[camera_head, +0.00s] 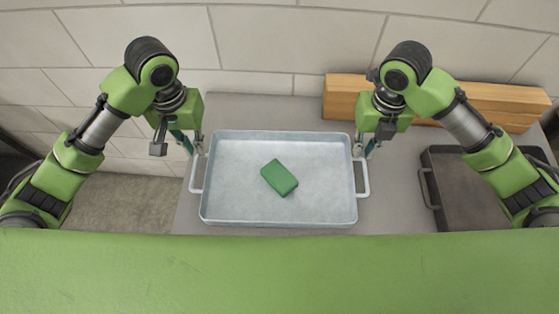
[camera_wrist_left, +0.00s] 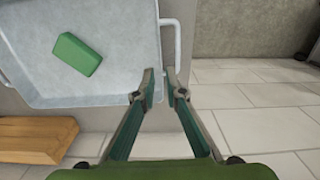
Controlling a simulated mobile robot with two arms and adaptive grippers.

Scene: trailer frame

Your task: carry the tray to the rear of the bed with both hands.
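A shallow metal tray (camera_head: 225,205) lies on the grey bed with a green block (camera_head: 279,178) in it. In the left wrist view the tray (camera_wrist_left: 100,20) and green block (camera_wrist_left: 77,54) show at upper left. My left gripper (camera_head: 192,146) is at the far part of the tray's left handle (camera_head: 195,174). In the left wrist view its fingertips (camera_wrist_left: 159,76) are apart, close to the handle (camera_wrist_left: 177,38); whether they touch it is unclear. My right gripper (camera_head: 364,149) is at the far part of the right handle (camera_head: 364,178), its fingers apart.
Wooden beams (camera_head: 345,98) lie at the back right of the bed. A dark tray (camera_head: 455,190) with a handle stands to the right. A green panel (camera_head: 280,270) runs along the front. A block wall rises behind.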

